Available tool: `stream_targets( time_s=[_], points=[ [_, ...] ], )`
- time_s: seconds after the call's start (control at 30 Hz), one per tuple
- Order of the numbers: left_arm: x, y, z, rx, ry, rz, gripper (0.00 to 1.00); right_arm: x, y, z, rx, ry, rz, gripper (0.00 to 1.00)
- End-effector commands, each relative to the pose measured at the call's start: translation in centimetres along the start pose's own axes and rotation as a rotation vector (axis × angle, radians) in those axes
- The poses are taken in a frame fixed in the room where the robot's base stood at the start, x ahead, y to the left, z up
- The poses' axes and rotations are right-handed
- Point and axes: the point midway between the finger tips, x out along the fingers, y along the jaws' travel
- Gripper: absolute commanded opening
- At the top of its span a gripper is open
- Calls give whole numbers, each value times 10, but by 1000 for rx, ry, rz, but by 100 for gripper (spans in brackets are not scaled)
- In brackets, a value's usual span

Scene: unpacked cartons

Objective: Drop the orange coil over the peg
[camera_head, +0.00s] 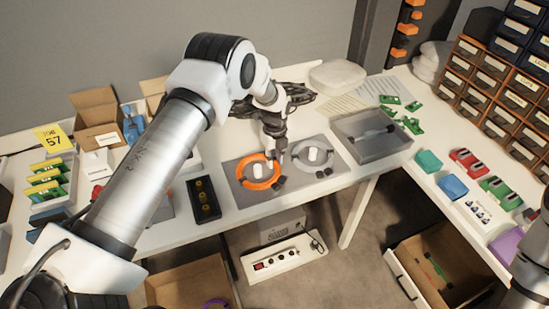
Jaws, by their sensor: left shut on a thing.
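The orange coil (241,174) is a thick ring over the left part of a grey board (236,198) on the table. A white peg (258,170) shows inside the coil's opening. I cannot tell whether the coil rests on the board or hangs a little above it. My left gripper (279,158) reaches down from above and is shut on the coil at its right side, hiding that part. On the right of the board a grey coil (337,172) lies around a second white peg (313,155). My right gripper is not in view.
A black tray (204,212) stands left of the board. A grey bin (372,152) stands to its right, with green circuit boards behind. Open cartons (97,108) stand at the back left. Drawer cabinets (500,80) rise at the right. The table's front edge is close below the board.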

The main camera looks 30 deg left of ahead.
Motion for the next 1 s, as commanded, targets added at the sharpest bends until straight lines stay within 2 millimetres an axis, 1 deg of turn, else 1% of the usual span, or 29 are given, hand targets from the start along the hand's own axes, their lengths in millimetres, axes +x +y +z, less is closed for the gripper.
stream_targets(
  time_s=[0.2,0.23,0.27,0.3,0.57,0.67,0.77,1.0],
  points=[
    [8,0,0,0,0,0,0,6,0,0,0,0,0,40],
    [6,0,0,0,0,-1,33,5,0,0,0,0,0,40],
    [6,0,0,0,0,-1,44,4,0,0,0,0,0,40],
    [6,0,0,0,0,-1,52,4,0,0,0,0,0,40],
    [6,0,0,0,0,0,52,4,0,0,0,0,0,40],
    [1,0,0,0,-1,-1,52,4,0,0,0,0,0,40],
    [-14,-1,0,0,-1,-2,52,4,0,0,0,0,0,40],
    [-75,-1,1,-1,-2,-4,52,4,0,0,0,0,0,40]
  ],
)
